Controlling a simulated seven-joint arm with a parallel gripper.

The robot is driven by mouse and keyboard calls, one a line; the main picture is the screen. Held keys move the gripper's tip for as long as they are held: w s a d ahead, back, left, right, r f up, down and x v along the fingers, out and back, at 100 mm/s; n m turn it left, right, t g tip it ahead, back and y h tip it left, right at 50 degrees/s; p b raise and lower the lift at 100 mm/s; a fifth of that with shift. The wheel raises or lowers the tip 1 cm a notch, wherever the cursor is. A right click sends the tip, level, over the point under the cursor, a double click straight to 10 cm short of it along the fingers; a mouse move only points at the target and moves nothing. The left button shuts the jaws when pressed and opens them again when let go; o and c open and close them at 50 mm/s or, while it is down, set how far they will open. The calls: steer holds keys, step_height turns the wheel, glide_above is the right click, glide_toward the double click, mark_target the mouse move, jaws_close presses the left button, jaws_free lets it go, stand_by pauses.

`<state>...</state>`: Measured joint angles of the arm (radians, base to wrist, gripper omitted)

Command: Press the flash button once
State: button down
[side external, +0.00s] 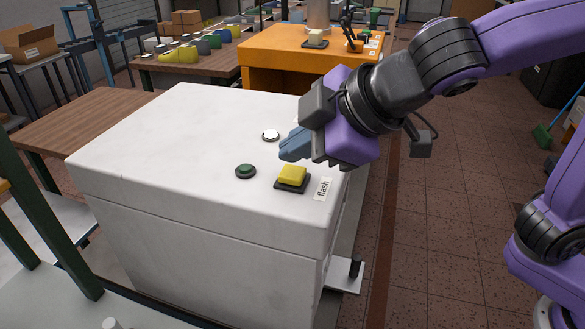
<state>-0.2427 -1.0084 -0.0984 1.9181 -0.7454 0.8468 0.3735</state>
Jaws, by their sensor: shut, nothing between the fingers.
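The flash button is a yellow square button (292,175) on a dark base, on the top of a white cabinet (160,140) near its front right corner. A white label reading "flash" (323,189) lies just right of it. My gripper (288,153) is shut and empty. Its blue-grey fingertips are above and slightly behind the yellow button, apart from it as far as I can tell. The exact height of the fingertips over the cabinet top is hard to judge.
A round dark green button (246,171) sits left of the yellow one. A round white button (270,135) is farther back, close to my gripper. The left part of the cabinet top is clear. An orange bench (270,55) stands behind.

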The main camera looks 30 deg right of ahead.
mark_target(299, 175)
steer(key=shift+f, duration=0.1)
stand_by(0.3)
steer(key=shift+f, duration=0.35)
steer(key=shift+f, duration=0.55)
stand_by(0.9)
steer(key=shift+r, duration=1)
steer(key=shift+r, duration=2.5)
